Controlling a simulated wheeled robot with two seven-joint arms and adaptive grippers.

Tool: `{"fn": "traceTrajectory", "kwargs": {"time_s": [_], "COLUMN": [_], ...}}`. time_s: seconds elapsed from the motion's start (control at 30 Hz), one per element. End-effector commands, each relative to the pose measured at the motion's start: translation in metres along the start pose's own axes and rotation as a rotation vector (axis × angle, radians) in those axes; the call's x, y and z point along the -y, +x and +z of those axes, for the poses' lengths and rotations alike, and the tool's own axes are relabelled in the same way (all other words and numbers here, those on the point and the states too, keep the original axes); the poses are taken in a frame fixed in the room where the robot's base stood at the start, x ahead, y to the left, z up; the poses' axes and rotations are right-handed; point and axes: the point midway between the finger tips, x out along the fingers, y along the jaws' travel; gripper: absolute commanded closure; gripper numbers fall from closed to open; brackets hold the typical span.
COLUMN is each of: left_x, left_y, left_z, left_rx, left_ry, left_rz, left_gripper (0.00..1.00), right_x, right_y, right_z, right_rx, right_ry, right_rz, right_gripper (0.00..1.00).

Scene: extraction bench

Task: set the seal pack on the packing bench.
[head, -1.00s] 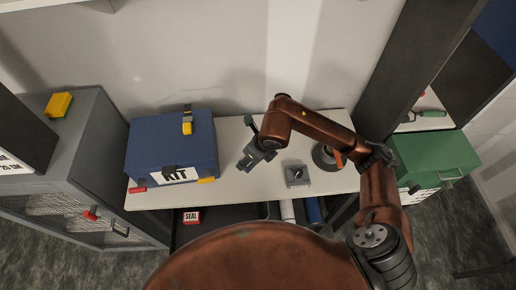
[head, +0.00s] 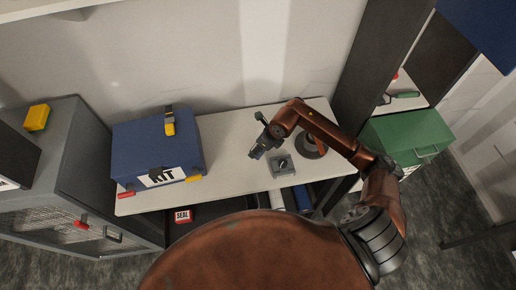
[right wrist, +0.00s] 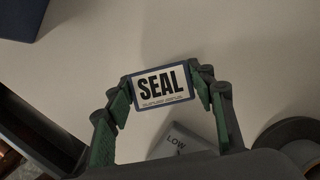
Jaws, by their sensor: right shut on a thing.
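The seal pack (right wrist: 162,87) is a small flat piece with a white face, dark SEAL lettering and a blue edge. My right gripper (right wrist: 166,92) is shut on it, with a green-padded finger at each side. In the head view the right gripper (head: 259,150) is over the middle of the pale packing bench (head: 228,180), between the blue kit box and a grey knob block. The pack is hard to make out there, and I cannot tell whether it touches the bench. My left gripper is not in view.
The blue KIT box (head: 158,150) stands on the bench's left. The grey knob block (head: 281,164), marked LOW in the wrist view, is close right of the gripper, with a dark round object (head: 311,145) behind it. A red-and-white SEAL sign (head: 183,216) is below. Bare bench lies left of the gripper.

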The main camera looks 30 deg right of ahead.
Motion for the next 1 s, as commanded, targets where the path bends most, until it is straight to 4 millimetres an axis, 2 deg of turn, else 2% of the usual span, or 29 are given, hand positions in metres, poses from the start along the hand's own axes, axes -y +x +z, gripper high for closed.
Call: {"fn": "traceTrajectory", "kwargs": {"time_s": [0.1, 0.43, 0.47, 0.5, 0.7, 1.0], "left_x": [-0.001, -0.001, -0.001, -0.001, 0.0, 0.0], "left_y": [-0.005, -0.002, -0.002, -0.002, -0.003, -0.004], "left_z": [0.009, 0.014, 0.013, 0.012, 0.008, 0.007], "left_rx": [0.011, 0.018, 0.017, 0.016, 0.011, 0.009], "left_ry": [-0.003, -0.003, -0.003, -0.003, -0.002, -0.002], "left_rz": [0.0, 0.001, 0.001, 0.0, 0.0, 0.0], "left_gripper": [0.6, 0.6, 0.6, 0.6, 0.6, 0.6], "right_x": [0.0, 0.0, 0.0, 0.0, 0.0, 0.0], "right_y": [0.011, 0.016, 0.016, 0.015, 0.015, 0.013], "right_z": [-0.004, -0.006, -0.006, -0.006, -0.006, -0.005], "right_rx": [0.002, 0.001, 0.001, 0.001, 0.001, 0.001], "right_ry": [0.002, 0.0, 0.0, 0.0, 0.0, 0.0], "right_rz": [0.001, -0.001, -0.001, -0.001, -0.001, 0.0], "right_gripper": [0.75, 0.75, 0.49, 0.46, 0.33, 0.33]}}
